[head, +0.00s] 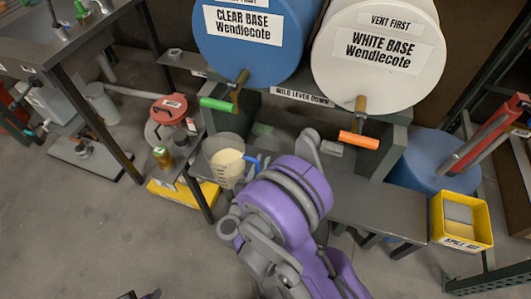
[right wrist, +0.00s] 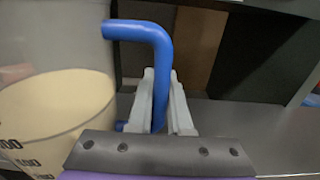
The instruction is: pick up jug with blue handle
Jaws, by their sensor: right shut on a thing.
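The jug (head: 223,150) is a clear, marked measuring jug with cream-coloured liquid in it and a blue handle (head: 251,160). It stands upright in the head view, at the left end of the grey bench below the drums. In the right wrist view the jug (right wrist: 50,110) fills the left side, and its bent blue handle (right wrist: 140,30) comes down between the fingers of my right gripper (right wrist: 163,100). The right gripper is shut on the handle. My purple right arm hides most of this gripper in the head view. My left gripper's fingers do not show.
A blue drum (head: 250,50) with a green-handled tap and a white drum (head: 372,75) with an orange-handled tap lie above the bench (head: 375,205). A red-lidded can (head: 168,110) is left of the jug. A yellow spill-kit box (head: 475,235) is at right.

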